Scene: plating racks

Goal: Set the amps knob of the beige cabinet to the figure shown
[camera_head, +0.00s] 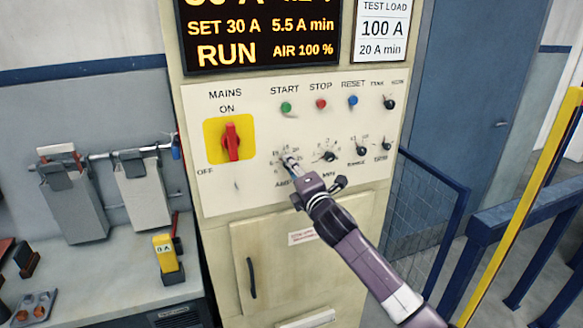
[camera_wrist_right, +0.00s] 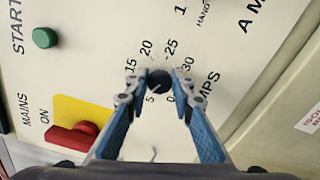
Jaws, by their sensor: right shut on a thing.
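The beige cabinet (camera_head: 215,275) stands in the middle of the head view with a pale control panel. Its lit display (camera_head: 262,40) reads SET 30 A, 5.5 A min, RUN and AIR 100 %. The black amps knob (camera_wrist_right: 159,81) sits in a dial marked 0, 5, 15, 20, 25 and 30 in the right wrist view; its pointer is not clear. My right gripper (camera_wrist_right: 157,86) is shut on this knob, one blue finger on each side. In the head view my right gripper (camera_head: 291,163) covers most of the knob. My left gripper is out of view.
The red mains switch (camera_head: 232,141) on its yellow plate is left of the knob. The MIN knob (camera_head: 328,156) is close on the right. Green start (camera_head: 286,107), red stop (camera_head: 321,103) and blue reset (camera_head: 353,100) buttons are above. A yellow post (camera_head: 520,205) and blue railings stand right.

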